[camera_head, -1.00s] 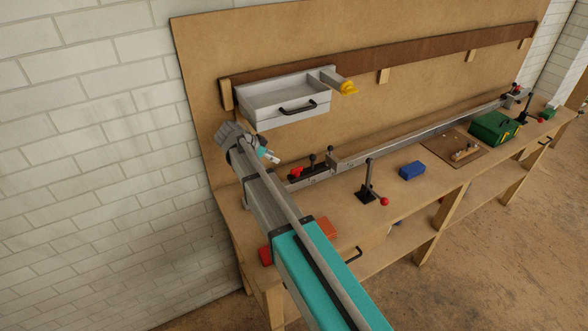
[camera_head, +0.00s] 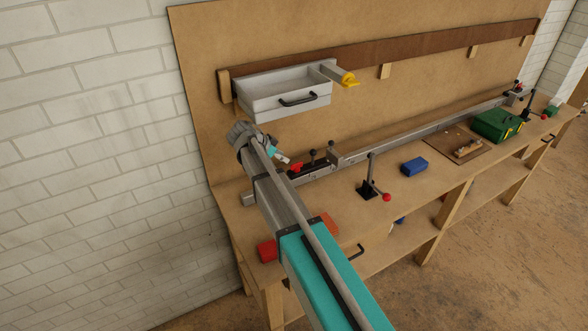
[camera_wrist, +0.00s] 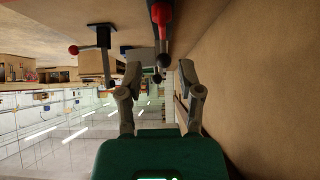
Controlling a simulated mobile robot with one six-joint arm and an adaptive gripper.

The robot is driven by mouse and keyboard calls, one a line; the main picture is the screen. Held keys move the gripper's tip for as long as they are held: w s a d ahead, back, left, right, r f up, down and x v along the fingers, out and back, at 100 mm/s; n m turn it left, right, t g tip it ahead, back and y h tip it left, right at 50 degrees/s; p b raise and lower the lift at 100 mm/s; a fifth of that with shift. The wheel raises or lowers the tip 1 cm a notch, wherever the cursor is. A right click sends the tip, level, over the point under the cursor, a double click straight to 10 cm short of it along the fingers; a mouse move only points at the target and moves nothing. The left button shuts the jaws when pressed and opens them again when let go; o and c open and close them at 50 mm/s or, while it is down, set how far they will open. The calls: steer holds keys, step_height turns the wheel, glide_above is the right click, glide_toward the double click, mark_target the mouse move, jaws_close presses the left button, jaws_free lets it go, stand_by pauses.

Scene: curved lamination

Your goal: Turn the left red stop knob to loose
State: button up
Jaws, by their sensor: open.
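The left red stop knob (camera_head: 296,168) sits on a dark block at the near end of the long metal rail (camera_head: 400,138). In the wrist view a red knob (camera_wrist: 161,14) shows at the top middle, on a dark bar, beyond the fingertips. My gripper (camera_head: 282,156) is just left of and slightly above the red knob in the head view, apart from it. In the wrist view my gripper (camera_wrist: 160,78) has its two fingers spread, with nothing held between them. The knob's turn position is too small to tell.
Black-knobbed posts (camera_head: 314,156) stand beside the red knob. A grey drawer box (camera_head: 285,98) hangs above my gripper. A red-balled lever (camera_head: 370,182), a blue block (camera_head: 414,167) and a green box (camera_head: 496,125) stand farther right on the bench.

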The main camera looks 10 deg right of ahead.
mark_target(296, 164)
steer(key=shift+b+x, duration=2.7)
steer(key=shift+x, duration=1.55)
